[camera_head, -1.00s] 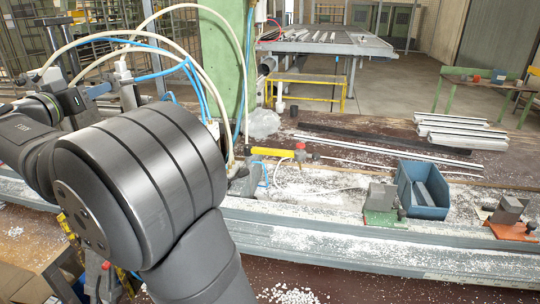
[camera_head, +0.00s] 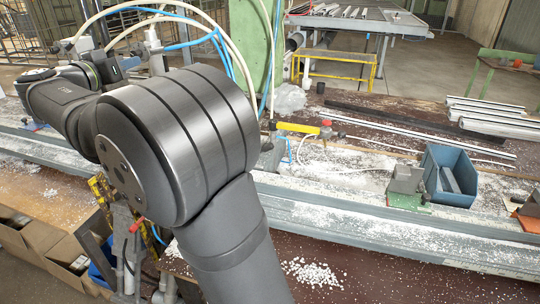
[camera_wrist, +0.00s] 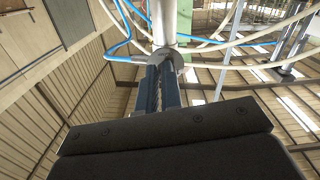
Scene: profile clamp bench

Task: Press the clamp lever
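In the head view, a metal pneumatic cylinder (camera_head: 154,52) with white and blue hoses stands behind my arm. It also seems to be the upright metal cylinder (camera_wrist: 163,22) in the wrist view, above a grey round joint and a dark blue rail (camera_wrist: 172,88). I cannot make out a clamp lever there for certain. A yellow handle (camera_head: 298,128) with a red end lies on the bench to the right of my arm. In the wrist view, a wide dark bolted block, seemingly part of my gripper (camera_wrist: 165,130), fills the bottom; its fingertips cannot be told apart.
A long grey profile rail (camera_head: 370,232) runs along the bench front. White chips are scattered about. Hoses loop close above my arm. A yellow stand (camera_head: 338,67) is behind.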

